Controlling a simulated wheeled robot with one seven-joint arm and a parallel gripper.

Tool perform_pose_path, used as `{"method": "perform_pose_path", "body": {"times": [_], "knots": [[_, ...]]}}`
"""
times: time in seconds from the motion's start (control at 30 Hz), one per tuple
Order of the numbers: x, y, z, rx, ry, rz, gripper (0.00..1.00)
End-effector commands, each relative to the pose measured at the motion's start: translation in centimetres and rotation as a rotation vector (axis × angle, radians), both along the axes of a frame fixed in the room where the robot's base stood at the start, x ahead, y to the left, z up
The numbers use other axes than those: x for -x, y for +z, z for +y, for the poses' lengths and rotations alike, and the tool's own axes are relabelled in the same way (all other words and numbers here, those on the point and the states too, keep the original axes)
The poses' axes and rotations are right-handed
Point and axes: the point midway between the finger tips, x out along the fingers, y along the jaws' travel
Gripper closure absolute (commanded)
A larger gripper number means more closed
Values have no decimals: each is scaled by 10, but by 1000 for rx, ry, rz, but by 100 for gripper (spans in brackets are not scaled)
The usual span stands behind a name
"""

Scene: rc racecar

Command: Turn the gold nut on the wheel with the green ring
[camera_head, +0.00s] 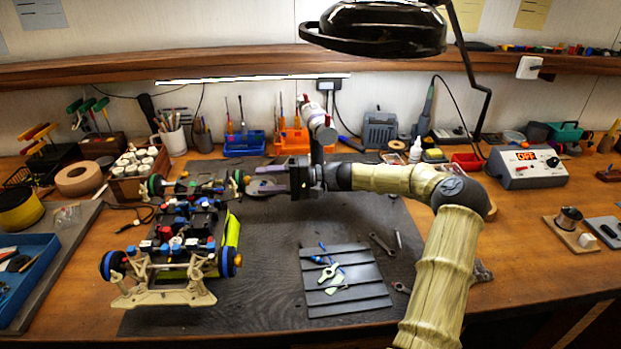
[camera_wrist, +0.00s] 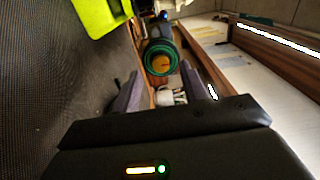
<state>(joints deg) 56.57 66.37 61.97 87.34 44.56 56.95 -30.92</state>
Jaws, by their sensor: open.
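The race car (camera_head: 185,235) stands on the left of the bench mat. In the wrist view a wheel with a green ring (camera_wrist: 147,62) faces me, with a gold nut (camera_wrist: 161,64) at its middle. In the head view the wheel nearest my gripper (camera_head: 238,180) is small, and its nut cannot be made out. My gripper (camera_head: 258,180) is open and points left at that wheel from its right side. In the wrist view the fingers (camera_wrist: 161,82) stand apart below the wheel, with nothing between them at the tips. The nut appears ahead of the fingers, slightly above their middle.
Lime-green bodywork (camera_wrist: 100,15) lies close on the upper left in the wrist view. A grey ribbed tray (camera_head: 345,285) with small tools lies on the mat. An orange bin (camera_head: 292,140) and blue bin (camera_head: 244,145) stand behind. The mat between car and tray is clear.

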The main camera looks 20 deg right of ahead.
Motion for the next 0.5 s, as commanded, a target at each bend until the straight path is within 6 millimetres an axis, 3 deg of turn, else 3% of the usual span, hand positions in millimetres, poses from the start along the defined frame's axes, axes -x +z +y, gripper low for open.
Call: {"method": "perform_pose_path", "body": {"times": [0.5], "knots": [[32,-1,-102,1,-6,0,57]]}}
